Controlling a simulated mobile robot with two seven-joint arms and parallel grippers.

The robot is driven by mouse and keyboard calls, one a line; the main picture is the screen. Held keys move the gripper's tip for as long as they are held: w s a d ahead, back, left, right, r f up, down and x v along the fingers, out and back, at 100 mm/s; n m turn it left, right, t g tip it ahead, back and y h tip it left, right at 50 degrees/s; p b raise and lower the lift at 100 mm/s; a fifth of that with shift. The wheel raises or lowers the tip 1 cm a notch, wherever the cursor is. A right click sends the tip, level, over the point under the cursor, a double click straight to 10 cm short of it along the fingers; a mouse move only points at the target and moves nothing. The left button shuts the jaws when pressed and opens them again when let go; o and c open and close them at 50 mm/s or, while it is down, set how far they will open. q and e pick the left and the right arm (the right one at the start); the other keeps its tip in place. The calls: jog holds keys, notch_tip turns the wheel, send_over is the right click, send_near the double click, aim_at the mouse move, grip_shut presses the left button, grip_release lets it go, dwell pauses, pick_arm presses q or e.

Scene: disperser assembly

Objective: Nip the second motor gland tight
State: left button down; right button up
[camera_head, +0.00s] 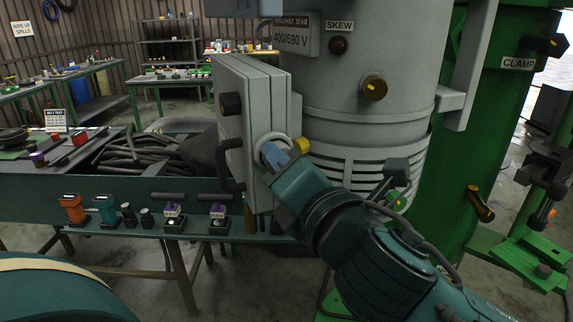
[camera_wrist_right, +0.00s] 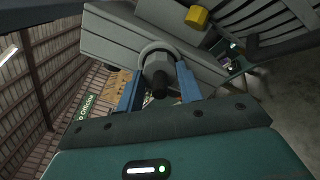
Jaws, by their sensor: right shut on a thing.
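The grey terminal box (camera_head: 240,85) stands on the side of the grey motor (camera_head: 365,125). A round pale gland (camera_head: 262,149) sits on the box's lower side, mostly hidden by my right gripper (camera_head: 275,155). In the right wrist view the right gripper (camera_wrist_right: 158,88) has its two blue fingers on either side of the gland's grey body (camera_wrist_right: 158,65), shut on it. A dark stub points out of the gland toward the palm. A yellow-capped fitting (camera_head: 301,145) is beside it and also shows in the wrist view (camera_wrist_right: 197,16). My left gripper is not seen.
A black knob (camera_head: 231,103) and a black handle (camera_head: 232,172) project from the box. A green clamp column (camera_head: 490,130) stands right of the motor. A teal bench (camera_head: 60,185) at left holds cables, tools and small parts.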

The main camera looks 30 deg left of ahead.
jog(key=m, duration=0.5)
jog(key=shift+r+m+p, duration=0.1)
jog(key=shift+m+p, duration=0.2)
jog(key=shift+p, duration=0.05)
jog(key=m, duration=0.5)
jog(key=shift+m, duration=0.4)
jog(key=o, duration=1)
jog(key=shift+d, duration=0.1)
jog(key=b+v, duration=0.2)
jog(key=v, duration=1.1)
